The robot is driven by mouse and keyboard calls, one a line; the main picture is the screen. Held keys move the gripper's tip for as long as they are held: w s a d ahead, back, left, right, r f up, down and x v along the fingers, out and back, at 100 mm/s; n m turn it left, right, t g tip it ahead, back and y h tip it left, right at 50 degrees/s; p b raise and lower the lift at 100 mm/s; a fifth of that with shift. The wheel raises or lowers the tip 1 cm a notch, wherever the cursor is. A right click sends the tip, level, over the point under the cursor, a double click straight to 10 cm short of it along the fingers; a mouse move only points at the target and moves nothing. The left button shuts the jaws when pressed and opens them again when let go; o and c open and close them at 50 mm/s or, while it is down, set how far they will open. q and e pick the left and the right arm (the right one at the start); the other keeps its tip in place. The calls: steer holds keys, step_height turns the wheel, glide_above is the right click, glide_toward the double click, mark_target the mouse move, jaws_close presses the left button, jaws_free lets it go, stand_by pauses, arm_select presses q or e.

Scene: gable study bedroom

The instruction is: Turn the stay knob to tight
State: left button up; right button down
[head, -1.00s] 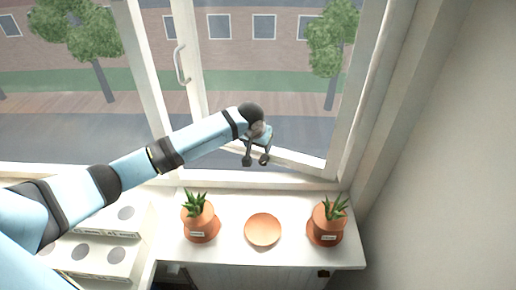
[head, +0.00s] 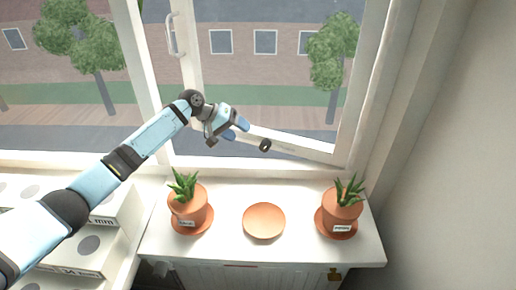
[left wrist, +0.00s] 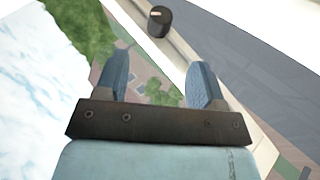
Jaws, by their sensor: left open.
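The stay knob (head: 265,145) is a small dark round knob on the lower white rail of the open window sash (head: 305,149). In the left wrist view the knob (left wrist: 158,21) is a black cylinder with a pale mark on its top, beyond the fingertips. My left gripper (head: 237,130) is just left of the knob in the head view, apart from it. In the left wrist view its two blue fingers (left wrist: 160,68) are spread with nothing between them. I cannot read any tight marking. My right gripper is not in view.
Below the window, a white cabinet top (head: 300,252) holds a left potted plant (head: 188,209), an empty terracotta saucer (head: 264,221) and a right potted plant (head: 342,209). White boxes (head: 85,260) stand at the lower left. A window handle (head: 171,34) is above.

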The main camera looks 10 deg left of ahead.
mark_target(262, 144)
arm_select(q)
steer(key=x, duration=1.1)
steer(key=shift+a, duration=0.1)
steer(key=c, duration=0.9)
